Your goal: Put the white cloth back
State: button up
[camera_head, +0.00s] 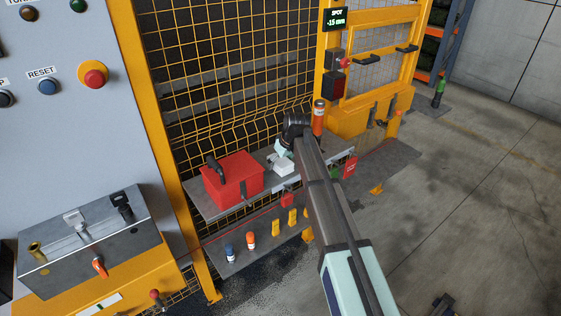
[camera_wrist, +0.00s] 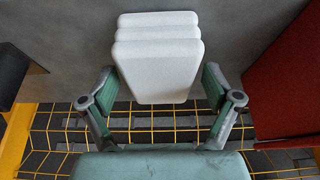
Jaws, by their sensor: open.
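The white cloth (camera_wrist: 157,65) looks like a folded stack with rounded edges. In the wrist view it lies at the top middle, between the two fingers of my gripper (camera_wrist: 159,78). The fingers are open, one on each side, with narrow gaps to the cloth visible. In the head view the white cloth (camera_head: 284,167) sits on the grey upper shelf (camera_head: 205,209), just below my gripper (camera_head: 281,151). My arm hides part of the shelf to the right.
A red box (camera_head: 232,180) with a black item on top stands left of the cloth on the shelf. A yellow mesh fence (camera_head: 235,70) rises behind. An orange-and-black cylinder (camera_head: 319,115) stands just right of my wrist. Small bottles (camera_head: 250,240) stand on the lower shelf.

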jog(key=b+v, duration=0.2)
jog(key=v, duration=1)
jog(key=shift+r+b, duration=0.15)
jog(key=shift+b, duration=0.15)
